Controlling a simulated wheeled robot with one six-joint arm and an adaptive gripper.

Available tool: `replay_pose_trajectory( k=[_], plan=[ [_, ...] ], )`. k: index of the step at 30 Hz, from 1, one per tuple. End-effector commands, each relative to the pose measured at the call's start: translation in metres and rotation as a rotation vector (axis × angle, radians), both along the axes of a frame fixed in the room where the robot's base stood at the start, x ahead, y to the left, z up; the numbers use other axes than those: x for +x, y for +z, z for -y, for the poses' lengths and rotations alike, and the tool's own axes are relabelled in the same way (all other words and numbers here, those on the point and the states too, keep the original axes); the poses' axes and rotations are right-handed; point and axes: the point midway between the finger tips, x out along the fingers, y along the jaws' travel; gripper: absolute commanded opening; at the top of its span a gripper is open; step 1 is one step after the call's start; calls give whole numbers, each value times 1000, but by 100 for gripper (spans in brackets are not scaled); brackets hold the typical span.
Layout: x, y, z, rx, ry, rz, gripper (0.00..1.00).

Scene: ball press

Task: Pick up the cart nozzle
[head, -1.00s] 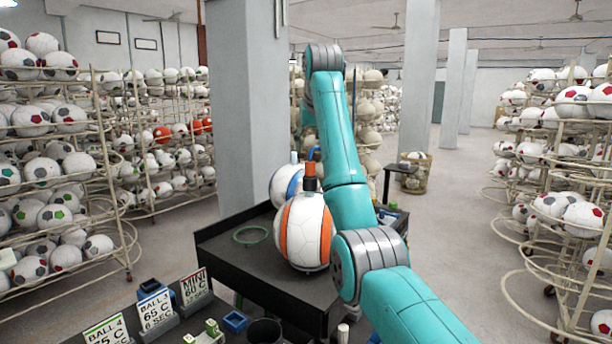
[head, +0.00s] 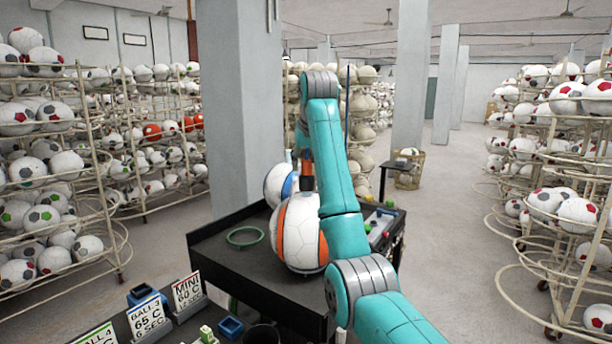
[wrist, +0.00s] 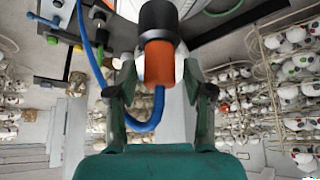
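The cart nozzle, an orange cylinder with a black end, shows in the wrist view (wrist: 159,62) between my gripper's two fingers (wrist: 159,72). The fingers are spread, with a small gap visible on each side of the nozzle. A blue hose (wrist: 88,40) loops beside and below it in that picture. In the head view the nozzle (head: 307,176) stands upright by the top of the orange-striped white ball (head: 300,235) on the dark cart (head: 215,268). My arm's end hides most of my gripper there.
A blue-striped ball (head: 277,185) sits behind the striped one. A green ring (head: 245,236) lies on the cart's left. Small fittings (head: 380,225) are at its right edge. Signs (head: 188,290) and small blue boxes stand in front. Ball racks line both sides; a pillar (head: 240,100) rises behind.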

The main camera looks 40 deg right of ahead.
Motion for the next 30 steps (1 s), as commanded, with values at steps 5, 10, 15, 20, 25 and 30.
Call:
replay_pose_trajectory(
  k=[5, 10, 15, 20, 25, 30],
  plan=[
    [0, 0, 0, 0, 0, 0, 0],
    [0, 0, 0, 0, 0, 0, 0],
    [0, 2, 0, 0, 0, 1, 0],
    [1, 11, -1, -1, 1, 2, 0],
    [4, 30, -4, -1, 4, 2, 0],
    [6, 56, -7, -1, 5, 2, 0]
  ],
)
